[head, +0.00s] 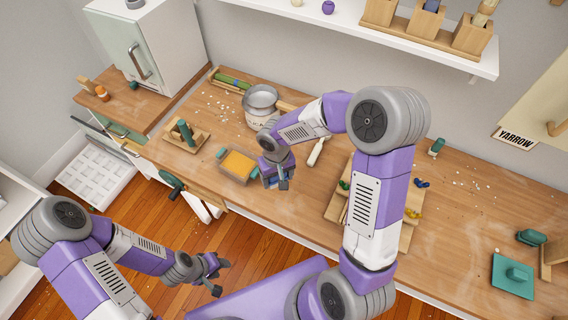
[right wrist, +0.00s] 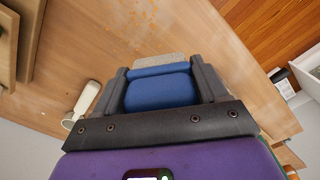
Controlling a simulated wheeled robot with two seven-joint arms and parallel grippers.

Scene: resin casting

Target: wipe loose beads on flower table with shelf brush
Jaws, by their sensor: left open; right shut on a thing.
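My right gripper (head: 277,182) is shut on a blue brush with a grey bristle edge, low over the front of the wooden worktop (head: 310,195). In the right wrist view the brush (right wrist: 160,88) sits between both fingers. Orange beads (right wrist: 142,22) lie scattered on the wood beyond it; whether the bristles touch the wood I cannot tell. Pale beads (head: 218,108) lie at the worktop's left part, and more white beads (head: 470,187) lie at the right. My left gripper (head: 217,277) is open and empty, over the floor in front of the worktop.
A tray with orange-yellow content (head: 238,165) stands just left of my right gripper. A metal pot (head: 260,105) stands behind it. A wooden board with small coloured pieces (head: 337,205) is partly hidden by my right arm.

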